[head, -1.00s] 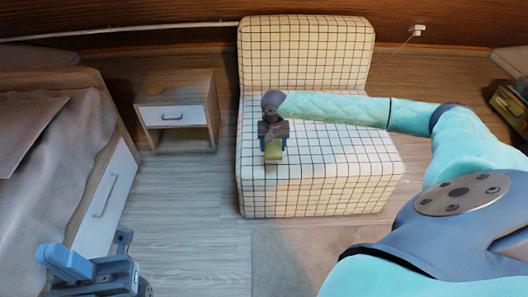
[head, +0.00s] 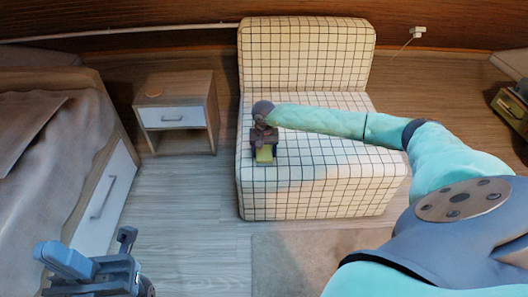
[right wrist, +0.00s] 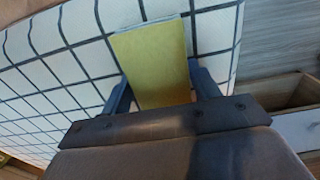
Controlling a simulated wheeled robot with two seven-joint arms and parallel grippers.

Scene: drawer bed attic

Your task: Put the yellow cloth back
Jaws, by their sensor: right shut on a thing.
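The yellow cloth (head: 264,153) is a small flat folded piece; it also shows in the right wrist view (right wrist: 152,60). My right gripper (head: 264,146) is shut on it, with one finger on each side in the right wrist view (right wrist: 157,92). The gripper and cloth are over the left part of the checkered chair's seat (head: 330,185); I cannot tell whether the cloth touches the seat. My left gripper (head: 97,252) is at the lower left beside the bed, open and empty with its fingers apart.
A bed (head: 40,150) stands at the left; its white drawer (head: 107,205) is shut. A small nightstand (head: 178,90) with a shut white drawer and an open shelf stands left of the chair. Floor is clear between bed and chair. A box (head: 510,108) is at the far right.

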